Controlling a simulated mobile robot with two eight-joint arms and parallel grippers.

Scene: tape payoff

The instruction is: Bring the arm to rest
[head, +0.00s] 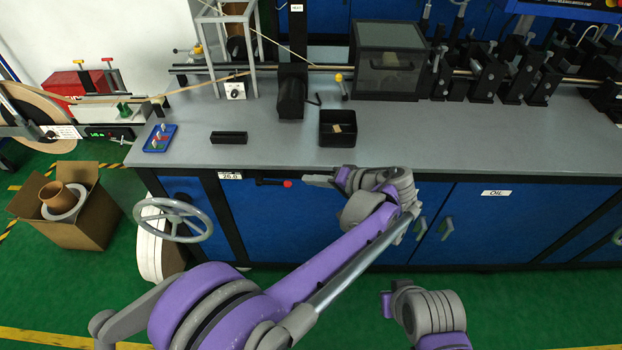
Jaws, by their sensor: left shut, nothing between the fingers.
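My left arm reaches up from the lower left to the front edge of the grey workbench (460,140). Its gripper (312,180) is shut and empty, pointing left just in front of the bench edge. The fingertips lie close to a black lever with a red knob (287,184) on the cabinet front; I cannot tell whether they touch it. Part of my right arm shows at the lower right, in front of the cabinets; its gripper is not in view.
On the bench are a black bin (338,128), a black block (229,137) and a blue tray (160,138). A grey handwheel (173,219) juts out at the left. A cardboard box (92,230) stands on the green floor. Floor between my arms is clear.

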